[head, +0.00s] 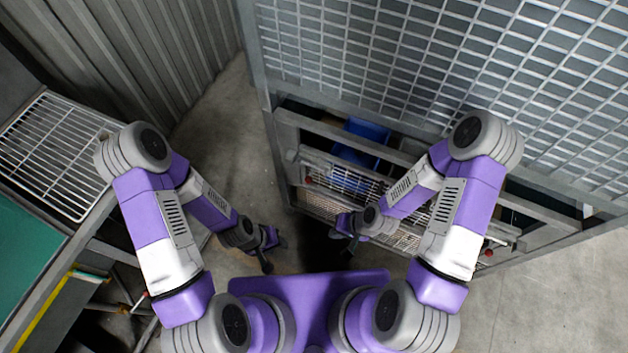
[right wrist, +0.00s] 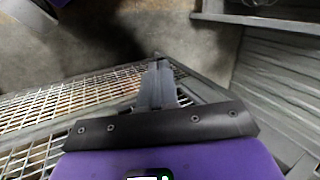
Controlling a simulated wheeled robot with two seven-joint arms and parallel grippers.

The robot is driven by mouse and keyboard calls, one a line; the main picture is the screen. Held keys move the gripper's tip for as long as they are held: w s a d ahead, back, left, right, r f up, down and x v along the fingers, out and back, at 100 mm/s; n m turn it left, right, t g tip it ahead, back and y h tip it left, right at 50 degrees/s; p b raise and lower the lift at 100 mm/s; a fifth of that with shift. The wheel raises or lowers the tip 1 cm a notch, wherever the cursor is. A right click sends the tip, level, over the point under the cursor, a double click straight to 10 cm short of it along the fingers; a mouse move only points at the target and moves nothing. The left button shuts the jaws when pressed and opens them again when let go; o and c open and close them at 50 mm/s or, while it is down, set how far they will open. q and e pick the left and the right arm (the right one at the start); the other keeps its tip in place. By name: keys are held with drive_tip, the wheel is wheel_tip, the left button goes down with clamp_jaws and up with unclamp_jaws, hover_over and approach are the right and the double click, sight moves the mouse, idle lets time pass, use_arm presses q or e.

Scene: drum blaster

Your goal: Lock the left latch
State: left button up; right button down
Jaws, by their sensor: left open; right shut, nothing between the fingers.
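The machine's front has a small red knob (head: 308,181) at the left end of its wire-mesh door (head: 345,178), which seems to be the left latch. Its locked state is too small to tell. A second red knob (head: 488,252) shows at the right end. My right gripper (head: 338,230) is shut and empty in front of the lower mesh, below and right of the left knob. In the right wrist view its closed fingers (right wrist: 157,85) stand over the mesh panel (right wrist: 75,97); no latch is clear there. My left gripper (head: 272,255) is open and empty, left of the right one, over the floor.
A large grid panel (head: 440,60) covers the machine's top. A blue bin (head: 362,140) sits inside behind the frame bar. A wire rack (head: 55,150) and a green-topped bench (head: 25,245) stand at the left. The concrete floor (head: 225,140) between is free.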

drive_tip(key=w+d+r+m+t+y+b, duration=0.2)
drive_tip(key=w+d+r+m+t+b, duration=0.2)
drive_tip(key=w, duration=0.6)
drive_tip(key=shift+d+r+t+y+b, duration=0.3)
drive_tip(key=shift+d+r+t+b, duration=0.2)
drive_tip(key=shift+r+t+b, duration=0.15)
drive_tip(key=shift+f, duration=0.1)
drive_tip(key=a+r+b+x, duration=0.1)
drive_tip(key=b+x, duration=0.5)
drive_tip(key=x, duration=0.7)
drive_tip(key=shift+w+a, duration=0.15)
drive_tip(key=shift+w, duration=0.25)
